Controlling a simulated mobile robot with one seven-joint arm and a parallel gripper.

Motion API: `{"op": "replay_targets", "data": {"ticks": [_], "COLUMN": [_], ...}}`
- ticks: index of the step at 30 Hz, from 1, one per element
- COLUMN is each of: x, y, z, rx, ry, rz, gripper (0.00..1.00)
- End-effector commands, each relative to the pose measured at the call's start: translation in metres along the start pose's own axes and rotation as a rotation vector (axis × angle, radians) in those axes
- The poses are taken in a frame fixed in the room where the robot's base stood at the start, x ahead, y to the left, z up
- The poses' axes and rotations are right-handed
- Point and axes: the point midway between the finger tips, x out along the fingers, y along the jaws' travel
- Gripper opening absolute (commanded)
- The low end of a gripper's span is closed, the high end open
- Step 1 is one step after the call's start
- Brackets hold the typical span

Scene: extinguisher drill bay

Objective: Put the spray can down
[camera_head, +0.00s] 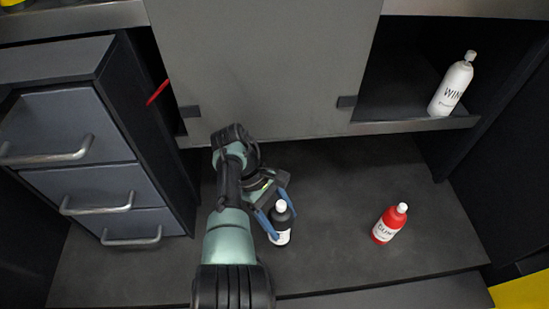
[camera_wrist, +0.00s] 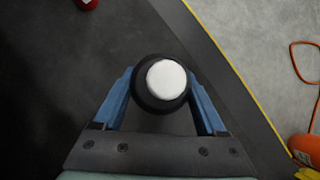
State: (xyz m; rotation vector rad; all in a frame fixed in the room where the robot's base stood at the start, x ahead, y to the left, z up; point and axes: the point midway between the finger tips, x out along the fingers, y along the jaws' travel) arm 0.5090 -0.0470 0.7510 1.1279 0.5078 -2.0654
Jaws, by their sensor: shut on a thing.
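A black spray can (camera_head: 281,226) with a white cap and a white label stands upright in my gripper (camera_head: 276,216) in the head view. My gripper is shut on it, with a blue finger on each side. In the wrist view the can's white cap (camera_wrist: 166,80) shows from above, between the two blue fingers (camera_wrist: 163,98). The can is over the dark surface (camera_head: 330,260). I cannot tell whether its base touches that surface.
A red bottle (camera_head: 389,223) stands to the right on the dark surface, with bare room between. A white bottle (camera_head: 452,84) is on the shelf at the upper right. A grey drawer unit (camera_head: 90,140) is at the left. A grey panel (camera_head: 260,70) rises behind.

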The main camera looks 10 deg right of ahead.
Motion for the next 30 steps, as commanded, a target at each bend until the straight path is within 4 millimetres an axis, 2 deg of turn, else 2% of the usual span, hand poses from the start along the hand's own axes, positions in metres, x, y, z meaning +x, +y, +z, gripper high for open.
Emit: {"op": "replay_targets", "data": {"ticks": [6, 23, 30], "x": [-0.003, -0.008, -0.019], "y": [-0.006, -0.018, -0.028], "z": [0.001, 0.002, 0.000], "rx": [0.189, 0.376, 0.522], "ry": [0.001, 0.001, 0.000], "rz": [-0.124, -0.237, -0.336], "gripper": [0.00, 0.00, 0.00]}}
